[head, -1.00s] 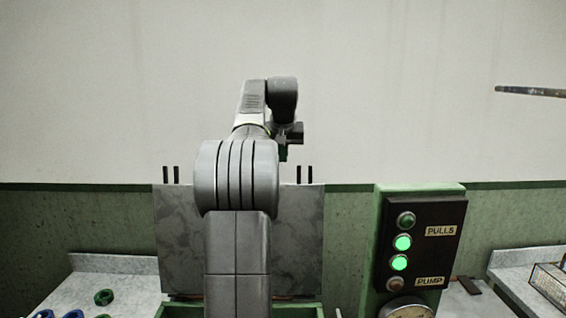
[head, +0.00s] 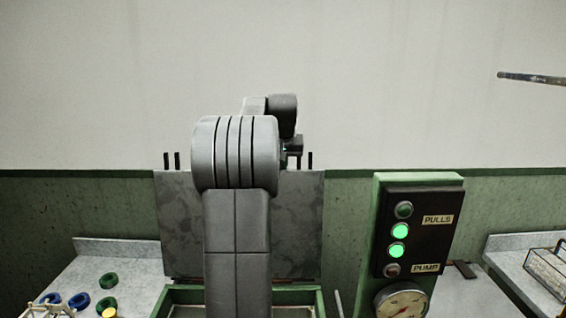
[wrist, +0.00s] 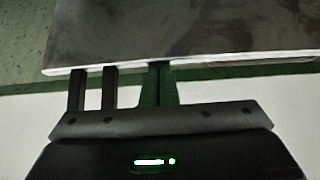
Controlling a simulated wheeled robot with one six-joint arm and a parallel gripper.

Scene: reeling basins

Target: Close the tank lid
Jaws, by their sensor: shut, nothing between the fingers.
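The tank lid (head: 300,225) is a grey marbled panel standing upright at the back of the green-rimmed tank (head: 185,296), so the tank is open. My arm covers much of the lid's middle in the head view. My gripper (head: 287,160) is at the lid's top edge, right of its middle, partly hidden by the arm. In the wrist view the lid (wrist: 200,30) fills the top, with its pale edge across my gripper (wrist: 158,70). The fingers are shut and empty, their tips at or behind that edge. I cannot tell whether they touch it.
A control panel (head: 418,235) with lit green lamps and a gauge (head: 400,302) stands right of the tank. Coloured rings (head: 107,281) lie on the left bench. A wire basket (head: 547,268) sits at right.

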